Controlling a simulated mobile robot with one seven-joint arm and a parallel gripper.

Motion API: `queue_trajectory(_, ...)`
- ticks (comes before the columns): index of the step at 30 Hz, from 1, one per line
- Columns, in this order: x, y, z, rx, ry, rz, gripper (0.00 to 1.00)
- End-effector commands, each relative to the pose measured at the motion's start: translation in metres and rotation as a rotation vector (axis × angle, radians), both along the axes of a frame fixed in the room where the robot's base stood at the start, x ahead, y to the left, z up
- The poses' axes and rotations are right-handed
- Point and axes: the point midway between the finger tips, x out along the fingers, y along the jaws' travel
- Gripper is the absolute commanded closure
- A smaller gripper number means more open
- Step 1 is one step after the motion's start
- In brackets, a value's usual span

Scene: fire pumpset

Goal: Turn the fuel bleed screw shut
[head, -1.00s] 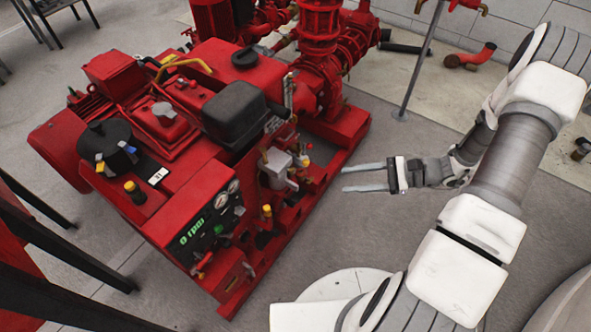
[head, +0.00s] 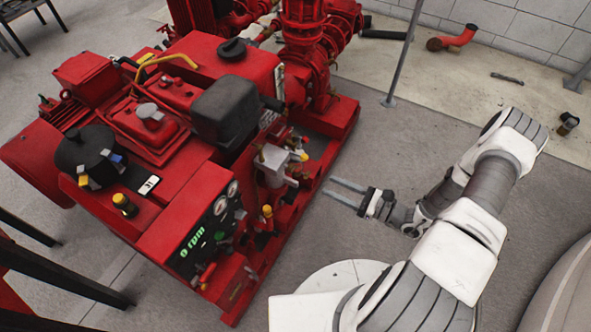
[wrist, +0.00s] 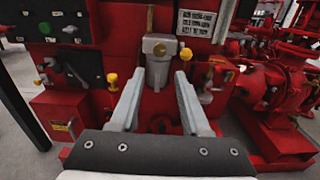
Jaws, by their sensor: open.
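My gripper (head: 327,187) is open and empty, held over the floor to the right of the red pumpset (head: 185,205). Its two fingers point left toward the engine's side. In the wrist view, my gripper (wrist: 160,73) faces a grey filter housing (wrist: 157,60), which appears between the fingertips but beyond them. The housing also shows in the head view (head: 272,166). A brass fitting (wrist: 150,18) stands above it, and a small yellow-brass knob (wrist: 186,56) sits at its right. I cannot tell which of these small parts is the fuel bleed screw.
A control panel (head: 211,229) reading 0 rpm is on the engine's near side. A grey post (head: 404,52) stands behind.

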Motion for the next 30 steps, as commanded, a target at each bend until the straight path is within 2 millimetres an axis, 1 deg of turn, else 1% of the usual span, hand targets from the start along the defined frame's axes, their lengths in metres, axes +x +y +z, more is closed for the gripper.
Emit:
queue_trajectory(1, 0.006, 0.011, -0.001, 0.001, -0.001, 0.005, 0.53)
queue_trajectory(9, 0.038, 0.061, -0.001, 0.0, 0.0, 0.006, 0.53)
queue_trajectory(15, 0.058, 0.089, -0.001, -0.001, 0.0, 0.004, 0.53)
queue_trajectory(21, 0.068, 0.103, 0.0, -0.002, 0.0, 0.003, 0.53)
queue_trajectory(30, 0.069, 0.105, 0.0, -0.002, 0.0, 0.003, 0.53)
